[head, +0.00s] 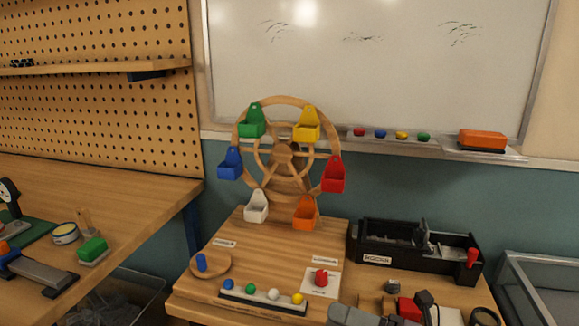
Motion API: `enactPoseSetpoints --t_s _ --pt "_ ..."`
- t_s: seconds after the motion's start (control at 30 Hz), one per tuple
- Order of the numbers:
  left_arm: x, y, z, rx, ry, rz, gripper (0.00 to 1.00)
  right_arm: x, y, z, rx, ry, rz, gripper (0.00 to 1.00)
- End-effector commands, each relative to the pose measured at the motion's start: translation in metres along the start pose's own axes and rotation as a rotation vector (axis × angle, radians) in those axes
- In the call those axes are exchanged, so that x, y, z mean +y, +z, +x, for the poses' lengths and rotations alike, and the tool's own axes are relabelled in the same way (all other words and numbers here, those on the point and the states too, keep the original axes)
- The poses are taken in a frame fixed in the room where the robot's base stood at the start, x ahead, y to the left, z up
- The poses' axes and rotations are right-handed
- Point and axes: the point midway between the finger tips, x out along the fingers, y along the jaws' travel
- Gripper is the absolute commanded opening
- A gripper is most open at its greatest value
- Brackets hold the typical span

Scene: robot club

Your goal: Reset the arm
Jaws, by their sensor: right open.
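My right gripper (364,316) shows only in part, as a grey shape at the bottom edge. It is open, and I see nothing held in it. It is low in front of the wooden table (262,262), near the small red block (410,309). The rest of my right arm is cut off by the frame. My left gripper is not in view. A black open box (376,260) with a label and a red-handled lever (472,257) stands at the table's back right.
A wooden wheel (283,160) with several coloured buckets stands at the back. A workbench (120,190) is left; a grey bin (540,290) is right.

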Motion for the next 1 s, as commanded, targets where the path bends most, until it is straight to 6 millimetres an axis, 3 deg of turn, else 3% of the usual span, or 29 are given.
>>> enactPoseSetpoints --t_s 0.17,0.33,0.47,0.6,0.8,1.0 --pt "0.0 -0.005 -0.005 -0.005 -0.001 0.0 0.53 -0.017 0.001 -0.019 -0.338 0.044 0.486 0.66" --pt "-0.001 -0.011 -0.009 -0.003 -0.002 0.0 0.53 -0.059 -0.012 -0.06 -0.663 0.039 0.947 0.66" --pt "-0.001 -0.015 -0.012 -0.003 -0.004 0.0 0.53 -0.096 -0.045 -0.102 -0.916 0.013 1.3 0.66" --pt "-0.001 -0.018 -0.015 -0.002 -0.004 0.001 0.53 -0.127 -0.096 -0.145 -1.165 -0.026 1.632 0.66" --pt "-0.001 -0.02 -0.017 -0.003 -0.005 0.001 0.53 -0.144 -0.154 -0.182 -1.386 -0.067 1.912 0.66" --pt "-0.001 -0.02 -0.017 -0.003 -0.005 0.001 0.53 -0.147 -0.168 -0.19 -1.436 -0.075 1.976 0.66"
